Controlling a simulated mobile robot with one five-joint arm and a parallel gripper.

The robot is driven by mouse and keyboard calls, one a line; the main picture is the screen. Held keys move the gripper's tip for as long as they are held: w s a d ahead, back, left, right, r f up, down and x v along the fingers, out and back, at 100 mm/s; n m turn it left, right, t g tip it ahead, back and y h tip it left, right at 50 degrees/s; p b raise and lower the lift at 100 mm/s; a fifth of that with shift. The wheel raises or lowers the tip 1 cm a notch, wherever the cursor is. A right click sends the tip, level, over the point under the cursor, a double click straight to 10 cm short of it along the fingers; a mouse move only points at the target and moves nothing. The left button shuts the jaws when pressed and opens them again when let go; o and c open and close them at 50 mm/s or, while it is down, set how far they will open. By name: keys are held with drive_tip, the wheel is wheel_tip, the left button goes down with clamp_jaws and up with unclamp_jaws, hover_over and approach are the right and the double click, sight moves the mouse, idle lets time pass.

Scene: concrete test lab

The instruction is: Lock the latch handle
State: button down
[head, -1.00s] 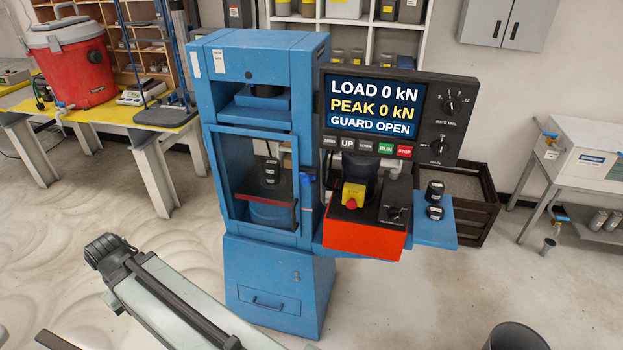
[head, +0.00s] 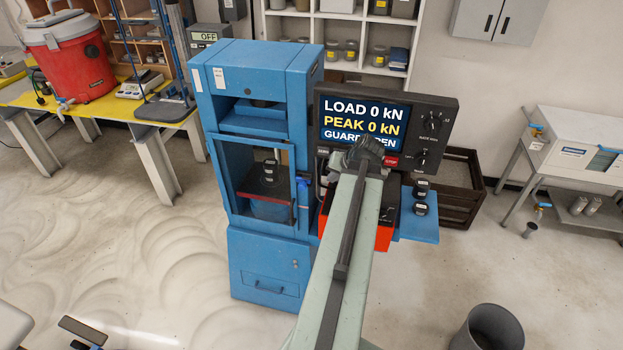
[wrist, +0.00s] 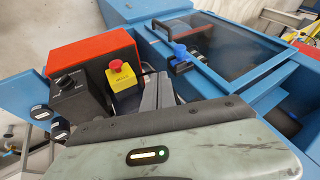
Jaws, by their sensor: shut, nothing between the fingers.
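The blue latch handle (head: 303,182) is at the right edge of the blue press's clear guard door (head: 262,160). In the wrist view the latch handle (wrist: 180,52) has a blue grip and a dark base, at the corner of the guard door (wrist: 222,45). The door looks against its frame; any small gap cannot be told. My gripper (wrist: 160,88) is shut and empty, just below and left of the latch and apart from it. In the head view my arm hides it.
The red control box (wrist: 90,52) with a yellow-and-red emergency stop (wrist: 121,75) is close left of my gripper. The display (head: 362,125) shows zero load; its guard line is partly covered. A blue shelf (head: 420,228) holds two dark cylinders. A grey bin (head: 488,328) stands lower right.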

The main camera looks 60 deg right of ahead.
sight(302, 184)
drive_tip(key=shift+f, duration=0.1)
drive_tip(key=w+d+f+b, duration=0.1)
drive_tip(key=w+f+b, duration=0.7)
drive_tip(key=w+b, duration=0.1)
drive_tip(key=shift+f, duration=0.4)
drive_tip(key=shift+d, duration=0.2)
